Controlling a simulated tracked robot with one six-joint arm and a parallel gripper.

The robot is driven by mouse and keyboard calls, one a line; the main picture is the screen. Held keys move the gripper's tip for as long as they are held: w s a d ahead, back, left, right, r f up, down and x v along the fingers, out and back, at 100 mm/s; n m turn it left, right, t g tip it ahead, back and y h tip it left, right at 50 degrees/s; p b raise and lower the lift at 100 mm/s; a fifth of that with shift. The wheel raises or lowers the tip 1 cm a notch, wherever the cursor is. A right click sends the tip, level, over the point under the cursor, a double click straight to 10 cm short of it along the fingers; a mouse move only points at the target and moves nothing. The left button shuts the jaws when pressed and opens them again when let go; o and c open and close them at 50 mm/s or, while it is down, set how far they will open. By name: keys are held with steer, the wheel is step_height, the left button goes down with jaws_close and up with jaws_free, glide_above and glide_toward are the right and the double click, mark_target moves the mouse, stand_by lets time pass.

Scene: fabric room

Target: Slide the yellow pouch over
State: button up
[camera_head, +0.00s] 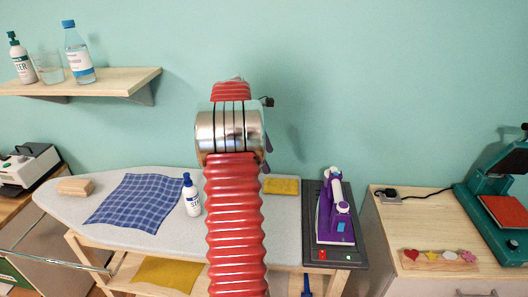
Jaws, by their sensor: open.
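The yellow pouch (282,186) lies flat on the grey ironing board (160,240), near its back edge, just right of my arm. Its left end may be partly hidden by the arm. My gripper (267,158) is mostly hidden behind my red arm. Only a dark sliver of it shows right of the silver ring, above and slightly left of the pouch. It is open and appears apart from the pouch.
A purple iron (335,218) stands on a dark base (318,253) right of the pouch. A white bottle with a blue top (191,197), blue checked cloth (139,203) and wooden block (74,187) are on the board's left. Yellow cloth (165,273) lies on the shelf below.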

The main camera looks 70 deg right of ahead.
mark_target(280, 185)
steer(key=x, duration=1.2)
steer(key=shift+s+r, duration=0.1)
steer(key=c, duration=1.1)
steer(key=shift+c, duration=0.2)
steer(key=shift+a, duration=0.1)
